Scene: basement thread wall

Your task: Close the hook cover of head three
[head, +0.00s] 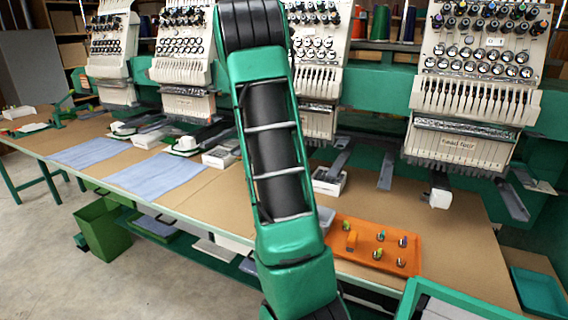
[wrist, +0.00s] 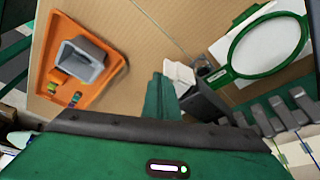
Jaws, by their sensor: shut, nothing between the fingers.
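The third embroidery head (head: 318,68) from the left stands behind my arm in the head view, partly hidden by it. In the wrist view, a dark hook arm (wrist: 203,101) ends in a dark round part beside a white piece (wrist: 179,73), which looks like the hook cover. The white piece seems to stand off to the side of the round part, but its exact angle is unclear. My gripper (wrist: 160,92) is shut and empty, close beside the hook arm; I cannot tell whether it touches the white piece. My gripper is not visible in the head view.
An orange tray (head: 343,265) with several bobbins lies on the table; the wrist view shows a grey bin (wrist: 82,60) in it. A green hoop (wrist: 231,59) lies on the hook arm's other side. The fourth head (head: 470,100) stands at right.

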